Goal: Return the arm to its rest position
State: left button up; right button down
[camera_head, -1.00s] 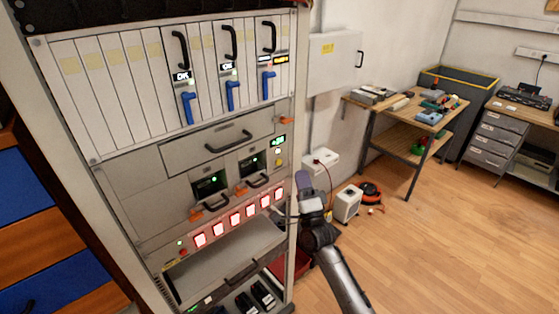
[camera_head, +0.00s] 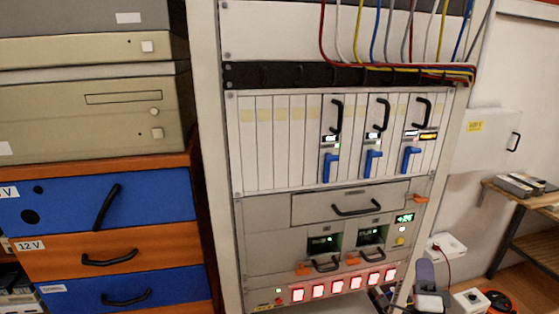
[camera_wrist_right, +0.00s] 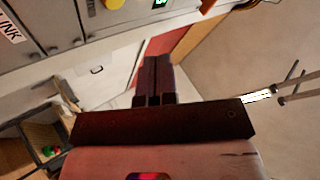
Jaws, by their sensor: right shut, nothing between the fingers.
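My right gripper (camera_head: 398,306) shows at the bottom edge of the head view, just right of the row of lit red buttons (camera_head: 343,285). The wrist part above it is visible, but most of my arm is cut off below. In the right wrist view the two dark fingers (camera_wrist_right: 157,78) lie together, shut with nothing between them. They point toward a pale surface and a red-brown strip. Whether the gripper touches the rack cannot be told. My left gripper is not in view.
The equipment rack (camera_head: 212,160) stands close, with blue levers (camera_head: 373,160), black handles and a drawer (camera_head: 350,207). Coloured cables (camera_head: 400,50) hang at its top. Blue and orange drawers (camera_head: 105,258) stand left. A wall box (camera_head: 487,140) and wooden table (camera_head: 520,195) are right.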

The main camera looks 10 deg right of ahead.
jog(key=w+a+f+n+g+y, duration=0.3)
jog(key=f+n+g+y, duration=0.3)
jog(key=n, duration=0.4)
jog(key=s+a+n+g+y, duration=0.1)
jog(key=s+a+n+g, duration=0.4)
jog(key=a+n, duration=0.15)
jog(key=s+a+f+n+g, duration=0.1)
jog(key=s+a+f+g, duration=0.2)
jog(key=s+f, duration=0.65)
jog(key=s+a+f+n+g, duration=0.1)
jog(key=s+a+f+g, duration=0.3)
jog(key=s, duration=1.1)
jog(key=s+a+f+n+g, duration=0.25)
jog(key=s+f, duration=0.55)
jog(key=s, duration=0.5)
notch_tip(320, 180, up, 30)
jog(key=m+p, duration=0.1)
jog(key=p, duration=2.9)
jog(key=shift+s+d+r+g+p, duration=0.2)
jog(key=shift+d+g+p, duration=0.15)
jog(key=shift+g+p, duration=0.1)
